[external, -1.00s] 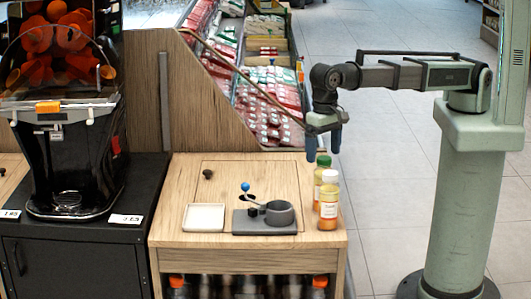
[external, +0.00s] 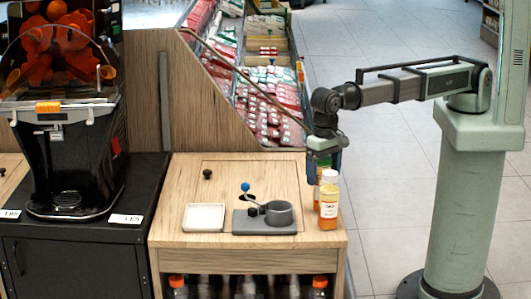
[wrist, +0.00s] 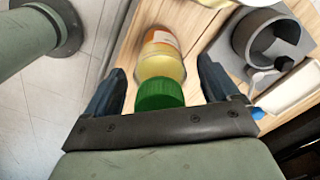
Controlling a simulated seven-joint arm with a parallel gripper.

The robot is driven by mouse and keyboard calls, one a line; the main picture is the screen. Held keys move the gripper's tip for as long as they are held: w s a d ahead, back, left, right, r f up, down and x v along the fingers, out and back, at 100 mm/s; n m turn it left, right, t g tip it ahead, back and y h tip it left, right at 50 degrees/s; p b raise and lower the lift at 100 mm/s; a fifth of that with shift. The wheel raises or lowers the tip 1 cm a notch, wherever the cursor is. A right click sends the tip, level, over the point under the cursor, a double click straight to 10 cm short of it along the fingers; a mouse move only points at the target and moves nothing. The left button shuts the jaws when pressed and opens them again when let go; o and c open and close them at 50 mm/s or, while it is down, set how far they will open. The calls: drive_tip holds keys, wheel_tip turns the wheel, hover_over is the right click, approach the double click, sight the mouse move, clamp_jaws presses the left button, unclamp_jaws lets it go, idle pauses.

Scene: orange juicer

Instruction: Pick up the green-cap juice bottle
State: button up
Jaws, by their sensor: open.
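The green cap (wrist: 160,94) of the juice bottle shows in the wrist view between the two dark fingers of my gripper (wrist: 160,85), with a gap on each side. My gripper is open and low around this bottle's top. A yellow bottle surface with an orange patch shows beyond the cap; I cannot tell which bottle it belongs to. In the external view my gripper (external: 324,165) is at the right rear of the wooden counter. The green-cap bottle is mostly hidden there behind the white-cap juice bottle (external: 328,210), which stands upright in front.
A grey holder with a round cup (external: 279,212) and a blue-knobbed lever (external: 245,187) stands left of the bottles. A white square tray (external: 204,217) lies further left. The counter's right edge (external: 343,228) is close to the bottles. An orange juicer (external: 65,150) stands at far left.

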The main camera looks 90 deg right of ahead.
drive_tip(key=shift+c, duration=0.4)
clamp_jaws()
idle(0.4)
